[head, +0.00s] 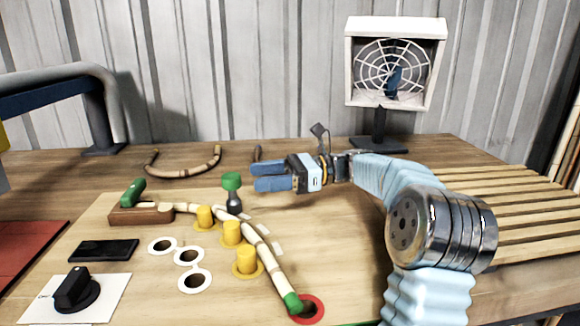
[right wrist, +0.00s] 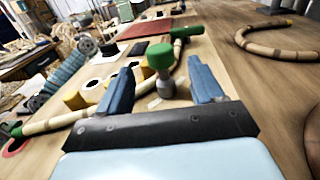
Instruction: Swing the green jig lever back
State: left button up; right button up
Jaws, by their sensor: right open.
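A green-topped lever (head: 231,182) on a short grey post stands on the light jig board (head: 330,240). In the right wrist view the green knob (right wrist: 160,57) shows between my finger lines, just beyond the tips. My right gripper (head: 257,176) is open and empty, its blue fingers pointing left, a little right of the knob and apart from it. A second green handle (head: 133,192) sits on a brown wooden block (head: 141,214). A rattan pole (head: 256,241) runs from the block alongside yellow pegs (head: 232,233) to a red ring (head: 313,307). My left gripper is out of view.
A curved rattan piece (head: 183,172) lies behind the board. White rings (head: 188,256), a black slab (head: 104,250) and a black knob (head: 75,291) lie at the left. A framed fan-like box (head: 396,62) stands at the back. Slats (head: 530,215) cover the right side.

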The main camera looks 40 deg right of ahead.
jog(key=v, duration=0.6)
jog(key=shift+s+d+f, duration=0.1)
jog(key=shift+s+d, duration=0.1)
jog(key=shift+d, duration=0.15)
